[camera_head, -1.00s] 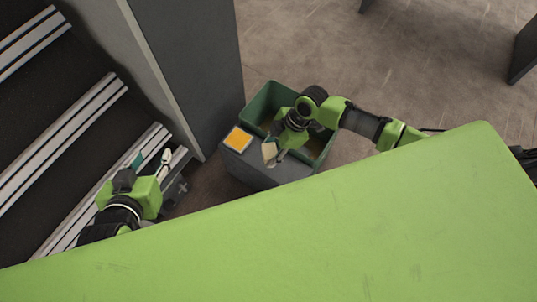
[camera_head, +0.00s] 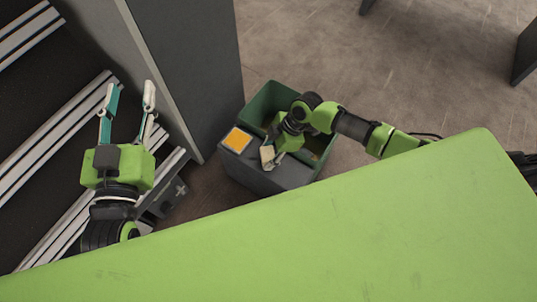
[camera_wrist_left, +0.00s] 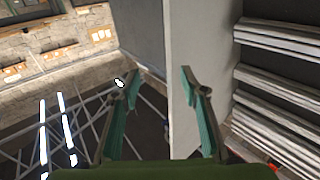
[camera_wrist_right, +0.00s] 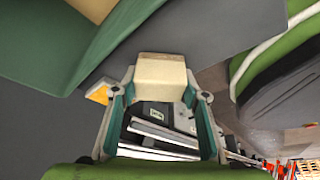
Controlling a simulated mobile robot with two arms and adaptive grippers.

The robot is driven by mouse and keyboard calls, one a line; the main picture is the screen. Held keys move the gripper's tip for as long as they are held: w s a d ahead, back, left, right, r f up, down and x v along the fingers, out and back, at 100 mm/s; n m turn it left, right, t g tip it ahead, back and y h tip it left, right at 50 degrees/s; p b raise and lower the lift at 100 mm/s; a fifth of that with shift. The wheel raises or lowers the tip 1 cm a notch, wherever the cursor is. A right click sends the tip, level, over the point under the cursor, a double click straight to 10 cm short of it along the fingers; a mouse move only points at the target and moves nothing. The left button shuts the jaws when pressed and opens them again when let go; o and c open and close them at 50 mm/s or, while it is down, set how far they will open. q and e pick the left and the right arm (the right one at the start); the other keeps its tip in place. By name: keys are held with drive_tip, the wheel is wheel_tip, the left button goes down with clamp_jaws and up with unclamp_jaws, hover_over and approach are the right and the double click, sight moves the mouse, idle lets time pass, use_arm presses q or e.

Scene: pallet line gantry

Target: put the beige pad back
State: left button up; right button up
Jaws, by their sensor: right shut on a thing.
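The beige pad (camera_wrist_right: 161,72) is between the fingertips of my right gripper (camera_wrist_right: 161,90), which is shut on it in the right wrist view. In the head view the pad (camera_head: 267,155) is over the grey block top (camera_head: 290,177), beside the green bin; I cannot tell whether it touches the block. My left gripper (camera_head: 127,98) is open and empty in front of the slatted rails, its two fingers spread and pointing up the picture. The left wrist view shows its open fingers (camera_wrist_left: 158,85) too.
An orange-topped pad (camera_head: 237,140) lies on the grey block's left part. The green bin (camera_head: 262,98) stands just behind. A tall grey panel (camera_head: 190,70) rises to the left, near my left gripper. Open floor (camera_head: 420,60) lies beyond the bin.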

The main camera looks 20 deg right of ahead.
drive_tip(key=shift+f, duration=0.1)
drive_tip(key=o, duration=1)
